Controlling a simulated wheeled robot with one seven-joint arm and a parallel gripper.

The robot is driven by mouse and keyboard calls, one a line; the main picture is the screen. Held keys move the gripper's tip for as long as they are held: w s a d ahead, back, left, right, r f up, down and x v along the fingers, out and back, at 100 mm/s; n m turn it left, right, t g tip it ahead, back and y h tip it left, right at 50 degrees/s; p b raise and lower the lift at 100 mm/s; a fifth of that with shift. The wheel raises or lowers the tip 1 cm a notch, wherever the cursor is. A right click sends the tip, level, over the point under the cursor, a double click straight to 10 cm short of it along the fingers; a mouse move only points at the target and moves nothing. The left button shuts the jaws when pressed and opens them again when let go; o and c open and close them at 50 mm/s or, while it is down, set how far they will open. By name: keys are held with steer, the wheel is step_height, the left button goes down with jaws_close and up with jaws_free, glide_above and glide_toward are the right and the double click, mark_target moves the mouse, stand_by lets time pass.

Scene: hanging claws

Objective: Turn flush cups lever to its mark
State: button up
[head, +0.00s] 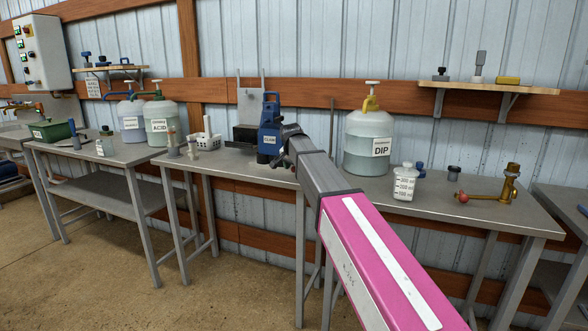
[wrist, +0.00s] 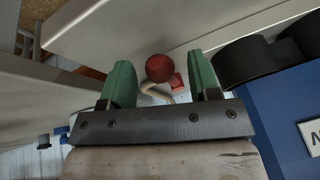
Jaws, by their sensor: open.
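In the wrist view a red ball knob (wrist: 160,68) shows between my gripper's two green fingers, with a gap to each. A pale curved stem (wrist: 155,92) and a small red piece (wrist: 177,82) lie just below it. My gripper (wrist: 161,78) is open, and nothing is clamped in it. In the head view my gripper (head: 286,155) is beside a blue labelled device (head: 269,135), and my arm hides what is in front of it. No lever label or mark is readable.
In the wrist view the blue body (wrist: 285,115) and black round parts (wrist: 243,64) are close on the right. A DIP jug (head: 368,145) and a small white bottle (head: 404,184) stand right of my arm. An ACID jug (head: 160,123) stands left.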

steer(key=shift+f, duration=0.1)
jaws_close()
